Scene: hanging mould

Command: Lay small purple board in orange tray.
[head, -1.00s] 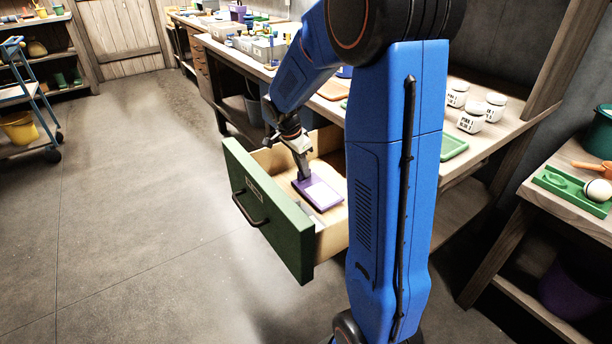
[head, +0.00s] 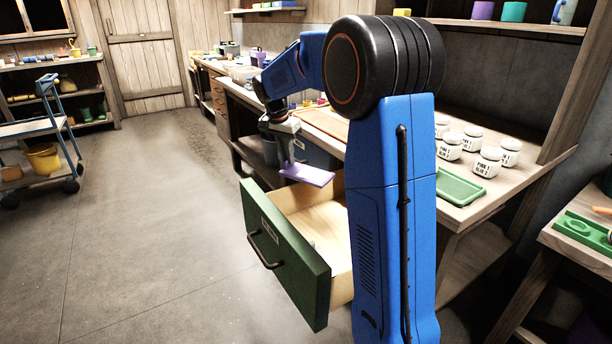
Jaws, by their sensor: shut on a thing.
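The small purple board (head: 307,175) is in my gripper (head: 289,163), which is shut on its left end. The board is held roughly level in the air above the open drawer (head: 290,262), clear of the drawer's floor. The drawer has a green front with a dark handle and pale wooden insides. I cannot make out an orange tray for certain. A flat orange-brown piece (head: 325,122) lies on the workbench behind my arm, partly hidden by it.
Several white labelled jars (head: 487,160) and a green tray (head: 460,186) stand on the workbench right of my arm. A blue trolley (head: 45,125) stands at the far left. The floor (head: 150,200) between is clear.

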